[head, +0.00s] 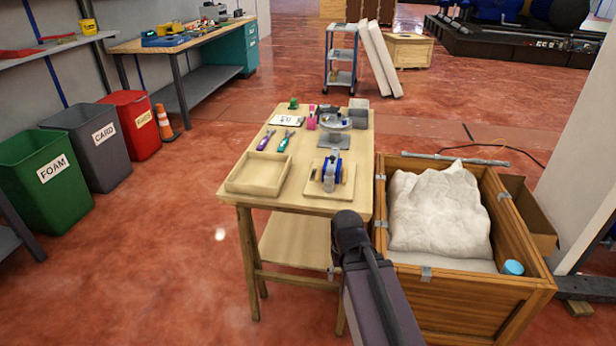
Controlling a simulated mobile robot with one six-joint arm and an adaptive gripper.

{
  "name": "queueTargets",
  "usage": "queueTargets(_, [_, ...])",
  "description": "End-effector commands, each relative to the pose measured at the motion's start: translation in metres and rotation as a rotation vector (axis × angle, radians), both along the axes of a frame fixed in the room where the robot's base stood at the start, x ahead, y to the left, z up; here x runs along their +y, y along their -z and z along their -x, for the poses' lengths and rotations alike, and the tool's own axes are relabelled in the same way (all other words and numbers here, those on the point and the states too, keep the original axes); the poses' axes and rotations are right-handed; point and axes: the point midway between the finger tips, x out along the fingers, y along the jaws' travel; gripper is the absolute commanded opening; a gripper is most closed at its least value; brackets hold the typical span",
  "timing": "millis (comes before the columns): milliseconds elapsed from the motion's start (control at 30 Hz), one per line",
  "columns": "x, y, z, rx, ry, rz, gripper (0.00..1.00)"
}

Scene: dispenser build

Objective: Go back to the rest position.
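My arm (378,290) reaches up into the picture from the bottom, with a dark rounded joint in front of the near right corner of the small wooden table (236,192). On the table a blue and grey device (331,173), which looks like a dispenser, stands on a light wooden board (345,190). An empty shallow wooden tray (258,187) lies to its left. Two tools, one purple-handled (266,140) and one teal-handled (286,142), lie behind the tray.
A grey stand with a dish (335,123) and pink items (312,120) are at the table's back. A wooden crate (470,300) holding a white sack (437,210) and a blue-capped item (513,268) stands close right. Bins line the left; red floor between is clear.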

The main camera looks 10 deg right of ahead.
Motion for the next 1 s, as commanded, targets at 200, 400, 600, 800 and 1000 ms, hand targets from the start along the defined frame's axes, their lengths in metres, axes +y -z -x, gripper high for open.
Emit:
queueTargets(200, [0.000,-0.032,0.000,0.000,0.000,0.000,0.66])
queueTargets(400, [0.000,-0.069,0.000,0.000,0.000,0.000,0.66])
queueTargets(600, [0.000,-0.105,0.000,0.000,0.000,0.000,0.66])
queueTargets(800, [0.000,-0.141,0.000,0.000,0.000,0.000,0.66])
queueTargets(1000, [0.000,-0.177,0.000,0.000,0.000,0.000,0.66])
